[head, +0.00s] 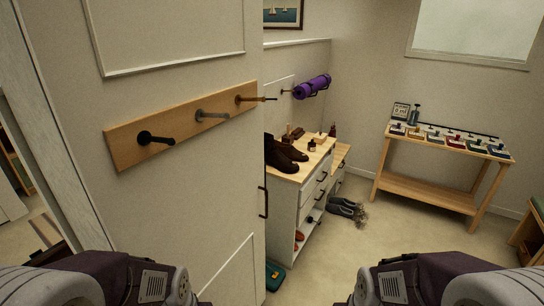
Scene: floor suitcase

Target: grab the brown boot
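A pair of dark brown boots (281,155) stands on the wooden top of a white cabinet in the middle of the head view. They stand close together, and the door panel's edge cuts off their left side. My two arms show only as dark links along the bottom edge, one on the left and one on the right. Neither gripper shows in the view.
A large door panel with a wooden hook rack (180,124) fills the left foreground. The white cabinet (285,206) has drawers and bottles on top. Grey shoes (345,209) lie on the floor.

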